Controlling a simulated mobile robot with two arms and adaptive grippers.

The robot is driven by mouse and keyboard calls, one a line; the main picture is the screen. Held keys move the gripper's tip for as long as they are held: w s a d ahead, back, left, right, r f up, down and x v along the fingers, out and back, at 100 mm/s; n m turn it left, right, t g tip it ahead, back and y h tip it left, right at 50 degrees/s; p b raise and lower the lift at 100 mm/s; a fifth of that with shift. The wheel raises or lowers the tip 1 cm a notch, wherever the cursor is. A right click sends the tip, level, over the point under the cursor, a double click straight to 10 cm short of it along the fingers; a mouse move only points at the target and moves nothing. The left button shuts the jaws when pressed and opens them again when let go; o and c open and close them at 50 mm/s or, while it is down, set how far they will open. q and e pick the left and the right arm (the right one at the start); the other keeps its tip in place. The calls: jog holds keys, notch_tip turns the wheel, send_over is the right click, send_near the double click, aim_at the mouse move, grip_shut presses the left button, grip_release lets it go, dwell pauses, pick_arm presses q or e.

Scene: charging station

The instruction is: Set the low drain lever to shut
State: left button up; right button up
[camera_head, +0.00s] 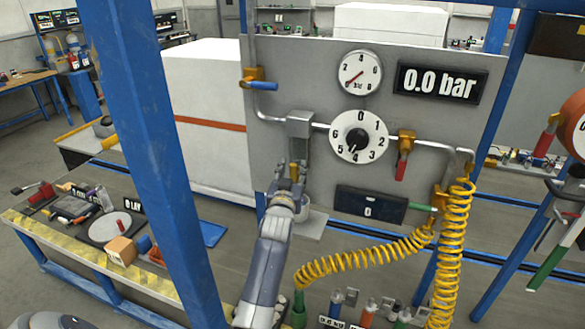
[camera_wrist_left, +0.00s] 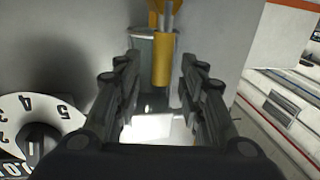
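In the head view, the grey filter unit (camera_head: 300,124) hangs on the panel's pipe left of the white dial. Yellow drain parts (camera_head: 297,170) show below it, partly hidden by my left gripper (camera_head: 287,181), which reaches up from below. In the left wrist view, my left gripper (camera_wrist_left: 160,75) is open, one finger on each side of a yellow cylindrical piece (camera_wrist_left: 162,62); gaps show on both sides. A yellow wing and grey rods show at the top of that view. I cannot tell the drain lever's exact setting. My right gripper is not in view.
The panel (camera_head: 280,60) also carries a blue-handled valve (camera_head: 262,85), a numbered dial (camera_head: 358,137), a red-handled valve (camera_head: 402,165) and a green lever (camera_head: 422,208). A yellow coiled hose (camera_head: 370,255) hangs at the right. A blue post (camera_head: 150,150) stands at the left.

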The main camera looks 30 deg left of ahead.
pick_arm(q)
jog(key=shift+w+a, duration=0.25)
jog(key=shift+w, duration=0.05)
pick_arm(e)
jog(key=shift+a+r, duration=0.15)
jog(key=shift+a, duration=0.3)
pick_arm(q)
jog(key=shift+c, duration=0.2)
jog(key=shift+d, duration=0.1)
grip_shut()
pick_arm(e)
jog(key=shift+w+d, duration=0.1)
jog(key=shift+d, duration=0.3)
pick_arm(q)
jog(key=shift+f, duration=0.1)
